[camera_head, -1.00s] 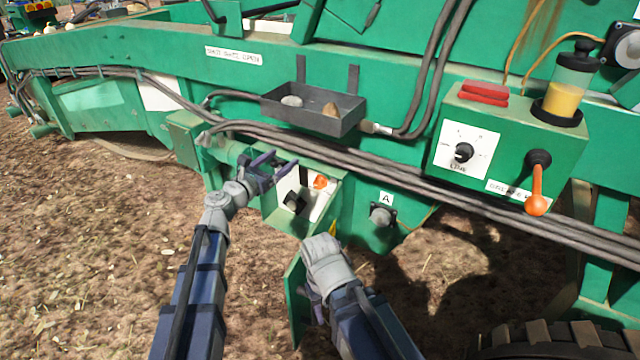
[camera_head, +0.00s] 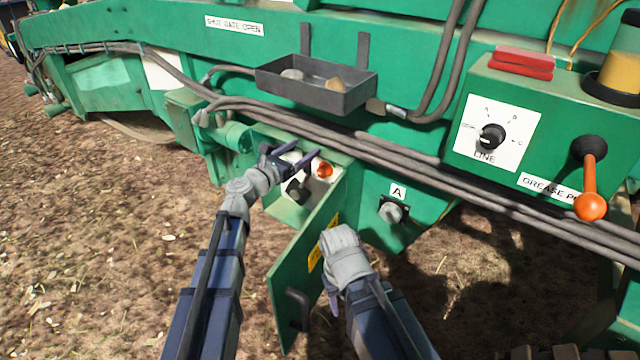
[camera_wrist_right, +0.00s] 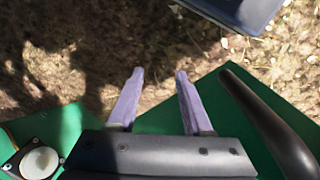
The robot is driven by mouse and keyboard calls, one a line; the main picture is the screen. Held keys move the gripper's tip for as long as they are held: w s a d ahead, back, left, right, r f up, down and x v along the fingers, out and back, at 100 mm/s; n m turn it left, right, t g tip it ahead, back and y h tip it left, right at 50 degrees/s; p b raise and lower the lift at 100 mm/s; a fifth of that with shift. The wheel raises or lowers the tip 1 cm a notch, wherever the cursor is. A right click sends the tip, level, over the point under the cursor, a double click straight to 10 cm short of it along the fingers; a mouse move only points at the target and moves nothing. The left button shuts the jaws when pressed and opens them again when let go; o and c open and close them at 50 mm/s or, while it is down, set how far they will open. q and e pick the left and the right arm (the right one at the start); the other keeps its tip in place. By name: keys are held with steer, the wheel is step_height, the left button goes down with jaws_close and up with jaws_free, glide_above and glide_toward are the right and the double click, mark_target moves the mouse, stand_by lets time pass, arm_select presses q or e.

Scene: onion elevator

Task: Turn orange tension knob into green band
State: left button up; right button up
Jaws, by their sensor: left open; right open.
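The orange knob (camera_head: 324,170) sits on a white panel inside an open green box on the machine. A black knob (camera_head: 297,190) is at its lower left. No green band can be made out. My left gripper (camera_head: 292,154) is open at the box opening, its fingers just left of and above the orange knob; I cannot tell whether they touch it. My right gripper (camera_wrist_right: 160,74) is open and empty in the right wrist view, beside the box's green door (camera_head: 300,268). Its fingers are mostly hidden behind the wrist in the head view.
The door hangs open with a black handle (camera_head: 297,309), close beside my right fingers in the wrist view (camera_wrist_right: 268,125). Hoses (camera_head: 370,150) run just above the box. A grey tray (camera_head: 315,97), a dial panel (camera_head: 497,132) and an orange-tipped lever (camera_head: 590,190) are higher up.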

arm_select(q)
steer(key=b, duration=1.3)
glide_toward(321, 173)
steer(key=shift+w+d+f, duration=0.1)
steer(key=shift+w+d, duration=0.1)
steer(key=shift+w, duration=0.1)
steer(key=x, duration=0.8)
steer(key=shift+s, duration=0.1)
steer(key=shift+c, duration=0.4)
jaws_close()
